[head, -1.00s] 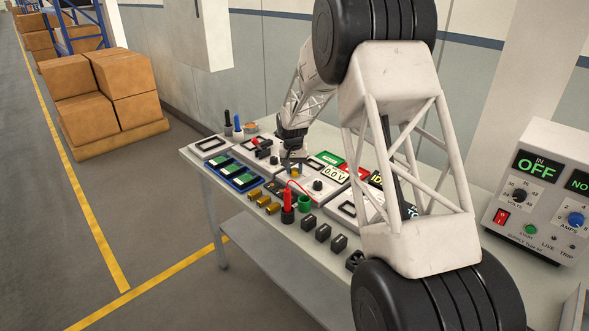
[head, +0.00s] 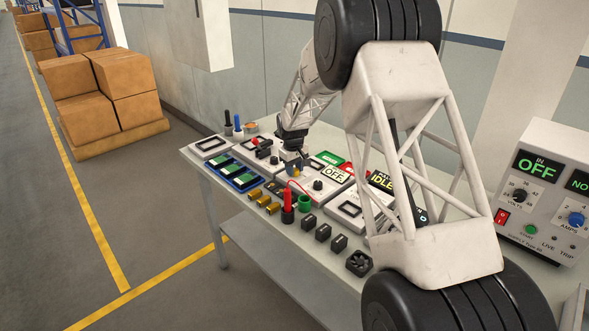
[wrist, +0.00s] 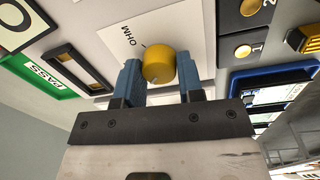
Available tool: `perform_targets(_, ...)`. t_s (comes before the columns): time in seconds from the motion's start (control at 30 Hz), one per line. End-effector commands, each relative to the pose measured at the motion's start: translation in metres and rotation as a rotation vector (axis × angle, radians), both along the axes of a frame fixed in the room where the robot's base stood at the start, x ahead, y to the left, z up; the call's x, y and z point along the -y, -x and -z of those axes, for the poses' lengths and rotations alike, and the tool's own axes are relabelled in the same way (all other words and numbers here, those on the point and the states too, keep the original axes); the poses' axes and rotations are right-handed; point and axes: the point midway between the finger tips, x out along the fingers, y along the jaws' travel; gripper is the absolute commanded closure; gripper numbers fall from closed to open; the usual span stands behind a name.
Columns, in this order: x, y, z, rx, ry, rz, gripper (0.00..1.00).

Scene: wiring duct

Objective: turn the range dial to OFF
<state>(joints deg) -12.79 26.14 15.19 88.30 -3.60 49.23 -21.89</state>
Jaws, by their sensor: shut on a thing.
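The range dial (wrist: 158,66) is a yellow round knob on a white plate, with an OHM label (wrist: 128,36) beside it in the wrist view. My gripper (wrist: 159,78) has its two blue fingers on either side of the knob and is shut on it. In the head view my gripper (head: 293,166) reaches down to the meter panel from above, and its fingers partly hide the dial. The dial's pointer is too small to read against the scale.
A black knob (head: 318,185) and a red lead are close by on the panel. Red and green posts (head: 288,207), brass cylinders and black blocks stand along the front. A green PASS sign (wrist: 42,81) lies near the dial. A power supply (head: 540,190) is at the right.

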Motion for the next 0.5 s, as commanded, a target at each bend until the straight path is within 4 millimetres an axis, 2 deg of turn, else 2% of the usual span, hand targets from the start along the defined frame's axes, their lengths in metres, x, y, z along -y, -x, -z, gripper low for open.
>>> perform_targets(0.2, 0.0000, 0.0001, -0.0006, 0.002, 0.000, -0.175, 0.89)
perform_targets(0.5, -0.0002, 0.0000, -0.0011, 0.002, -0.001, -0.321, 0.89)
